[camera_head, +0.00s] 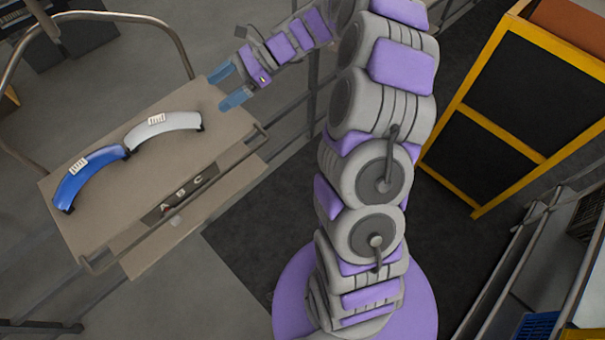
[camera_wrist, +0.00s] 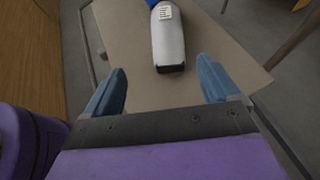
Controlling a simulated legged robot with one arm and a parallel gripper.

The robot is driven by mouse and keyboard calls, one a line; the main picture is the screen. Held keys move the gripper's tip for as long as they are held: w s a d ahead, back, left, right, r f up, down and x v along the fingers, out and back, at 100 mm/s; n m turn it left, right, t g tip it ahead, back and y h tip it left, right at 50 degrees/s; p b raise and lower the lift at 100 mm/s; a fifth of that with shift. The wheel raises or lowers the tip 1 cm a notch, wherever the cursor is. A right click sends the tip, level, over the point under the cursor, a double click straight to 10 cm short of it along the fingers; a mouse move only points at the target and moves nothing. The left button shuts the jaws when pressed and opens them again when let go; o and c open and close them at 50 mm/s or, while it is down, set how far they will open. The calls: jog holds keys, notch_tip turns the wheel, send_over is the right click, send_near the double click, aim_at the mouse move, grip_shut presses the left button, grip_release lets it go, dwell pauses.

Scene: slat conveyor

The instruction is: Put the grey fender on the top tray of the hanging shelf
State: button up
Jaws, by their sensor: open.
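The grey fender (camera_head: 165,127) is a curved light-grey piece with a white label, lying on the top tray (camera_head: 110,220) of the hanging shelf. It touches or nearly touches a blue fender (camera_head: 90,173) at its left end. My gripper (camera_head: 227,87) is open and empty, at the right end of the tray, beyond the grey fender's right end. In the wrist view, my gripper's blue fingers (camera_wrist: 164,88) are apart, with the near end of the grey fender (camera_wrist: 168,42) ahead between them. Part of the blue fender (camera_wrist: 152,3) shows at the top edge.
A lower tray (camera_head: 205,222) shows below. A yellow-framed black rack (camera_head: 490,140) stands at the right. Metal rails and a blue bin (camera_head: 537,326) are at the lower right.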

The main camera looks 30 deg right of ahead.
jog(key=s+a+r+n+g+h, duration=0.15)
jog(key=s+n+h, duration=0.5)
jog(key=s, duration=0.95)
jog(key=s+a+r+n+g+h, duration=0.15)
jog(key=s+n+h, duration=0.25)
jog(key=s+n, duration=0.85)
jog(key=s+d+f+h, duration=0.1)
jog(key=s+d+h, duration=0.1)
jog(key=s+d, duration=0.7)
notch_tip(320, 180, down, 12)
jog(key=a+b, duration=0.2)
jog(key=b, duration=0.9)
